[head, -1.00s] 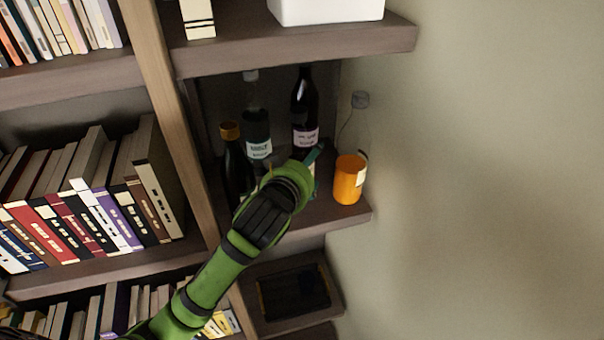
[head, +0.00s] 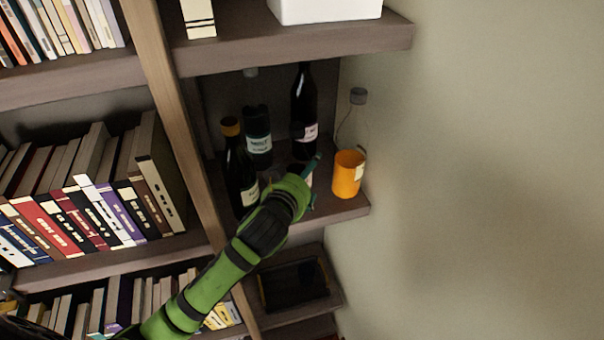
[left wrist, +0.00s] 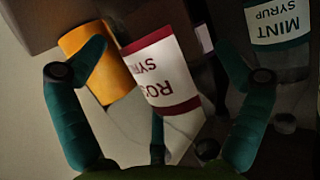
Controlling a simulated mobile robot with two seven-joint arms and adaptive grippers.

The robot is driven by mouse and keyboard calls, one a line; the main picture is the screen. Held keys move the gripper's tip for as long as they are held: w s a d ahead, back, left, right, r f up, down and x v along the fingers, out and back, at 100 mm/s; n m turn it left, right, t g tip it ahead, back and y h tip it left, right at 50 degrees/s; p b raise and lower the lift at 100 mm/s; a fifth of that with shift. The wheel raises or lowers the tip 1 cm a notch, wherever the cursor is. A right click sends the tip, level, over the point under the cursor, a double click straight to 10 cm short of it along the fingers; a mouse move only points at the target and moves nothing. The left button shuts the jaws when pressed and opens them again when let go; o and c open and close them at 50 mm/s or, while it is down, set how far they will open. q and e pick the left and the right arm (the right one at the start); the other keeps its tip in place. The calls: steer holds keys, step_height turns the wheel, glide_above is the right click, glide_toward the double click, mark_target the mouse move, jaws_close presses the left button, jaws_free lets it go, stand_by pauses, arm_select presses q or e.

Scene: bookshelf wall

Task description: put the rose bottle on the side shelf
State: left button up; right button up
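The rose bottle (left wrist: 160,72), with a white label edged in dark red, shows upside down in the left wrist view. It is between the spread fingers of my left gripper (left wrist: 160,75), with gaps on both sides. In the head view my left gripper (head: 310,178) reaches into the bottle shelf (head: 340,211) at its front edge, one teal finger showing. The hand covers much of what is behind it, so I cannot clearly make out the rose bottle there. My right gripper is not in view.
A wooden upright (head: 175,120) is at left. A lower shelf (head: 325,303) holds a dark framed thing.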

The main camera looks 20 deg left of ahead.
arm_select(q)
steer(key=shift+r, duration=0.15)
steer(key=shift+s, duration=0.35)
steer(key=b+v, duration=0.2)
steer(key=v, duration=0.4)
steer(key=shift+s+r, duration=0.2)
steer(key=shift+s, duration=0.15)
